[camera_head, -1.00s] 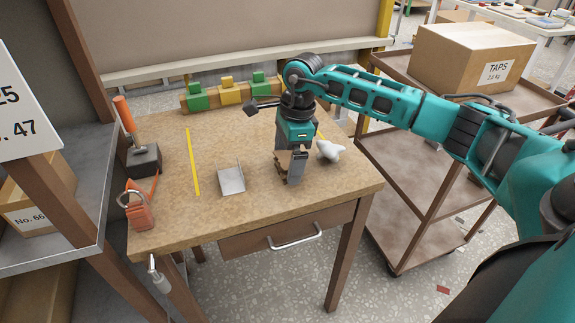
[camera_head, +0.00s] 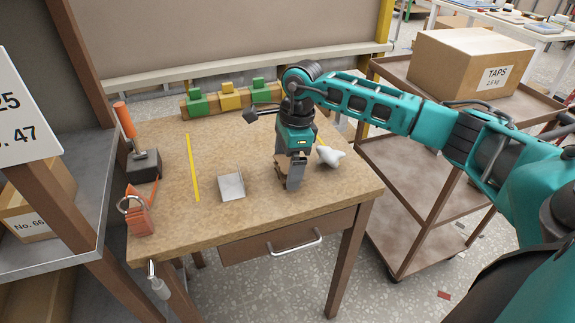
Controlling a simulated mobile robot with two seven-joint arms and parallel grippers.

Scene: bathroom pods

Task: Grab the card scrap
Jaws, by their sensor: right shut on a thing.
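My right gripper (camera_head: 291,182) points down at the worktop, right of the middle of the wooden workbench (camera_head: 225,212). It is shut on a small brown piece, which looks like the card scrap (camera_head: 280,168). The fingers hide most of the scrap, so its outline is unclear. The fingertips are at or very close to the bench surface, and I cannot tell whether the scrap touches it. My left gripper is not in view.
A crumpled white lump (camera_head: 329,155) lies just right of the gripper. A bent metal plate (camera_head: 231,187) lies to the left. An orange padlock (camera_head: 139,215) and an orange-handled tool (camera_head: 143,160) are at the left edge. A block rack (camera_head: 230,101) lines the back.

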